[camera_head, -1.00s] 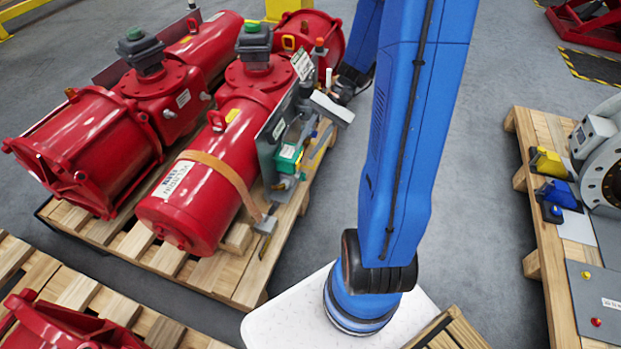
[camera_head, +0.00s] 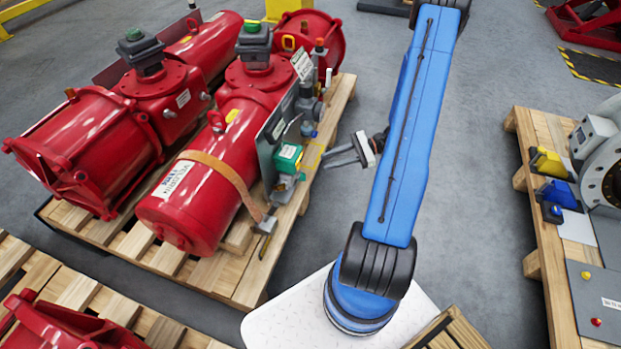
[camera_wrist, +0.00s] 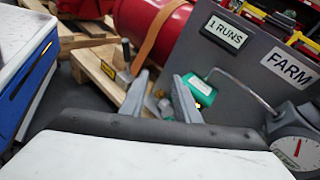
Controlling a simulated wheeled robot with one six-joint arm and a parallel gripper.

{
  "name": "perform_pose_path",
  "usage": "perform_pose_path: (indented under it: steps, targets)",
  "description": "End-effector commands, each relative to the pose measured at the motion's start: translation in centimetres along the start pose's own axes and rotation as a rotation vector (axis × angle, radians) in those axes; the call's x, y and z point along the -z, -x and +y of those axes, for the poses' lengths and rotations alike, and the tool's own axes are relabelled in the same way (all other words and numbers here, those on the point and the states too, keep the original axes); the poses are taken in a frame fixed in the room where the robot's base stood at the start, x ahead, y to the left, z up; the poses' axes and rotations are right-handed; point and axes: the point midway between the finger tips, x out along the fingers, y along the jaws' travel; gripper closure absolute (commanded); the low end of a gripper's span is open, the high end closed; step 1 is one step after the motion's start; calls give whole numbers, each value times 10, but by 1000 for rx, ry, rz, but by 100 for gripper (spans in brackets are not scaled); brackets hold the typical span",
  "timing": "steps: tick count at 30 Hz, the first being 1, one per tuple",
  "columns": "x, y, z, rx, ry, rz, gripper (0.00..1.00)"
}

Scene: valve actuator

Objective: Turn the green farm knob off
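A green box-like part (camera_head: 288,157) is mounted on the grey panel (camera_head: 268,151) beside the red cylinder. It shows in the wrist view (camera_wrist: 199,89), just beyond my right fingertip. A "FARM" label (camera_wrist: 288,67) is on the panel there, above a round white gauge (camera_wrist: 299,150). I cannot make out a separate green farm knob or its setting. My gripper (camera_head: 326,161) is in free air to the right of the panel, its fingers pointing left towards the green part. In the wrist view, the fingers (camera_wrist: 158,93) are apart with nothing between them.
Red actuators (camera_head: 215,155) stand on a wooden pallet (camera_head: 225,283). An orange strap (camera_head: 222,168) wraps the nearer cylinder. A "1 RUNS" label (camera_wrist: 224,32) is on the panel. Another pallet (camera_head: 535,215) stands at right, with open floor between.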

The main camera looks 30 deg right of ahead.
Motion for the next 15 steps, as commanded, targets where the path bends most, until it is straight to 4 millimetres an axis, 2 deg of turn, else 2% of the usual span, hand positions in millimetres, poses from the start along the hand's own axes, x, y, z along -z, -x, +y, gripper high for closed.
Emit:
perform_pose_path:
  steps: [1, 8, 15]
  targets:
    - [15, 4, 3, 39, -32, -16, 71]
    - [72, 20, 14, 209, -148, -78, 71]
    - [133, 33, 34, 391, -266, -138, 71]
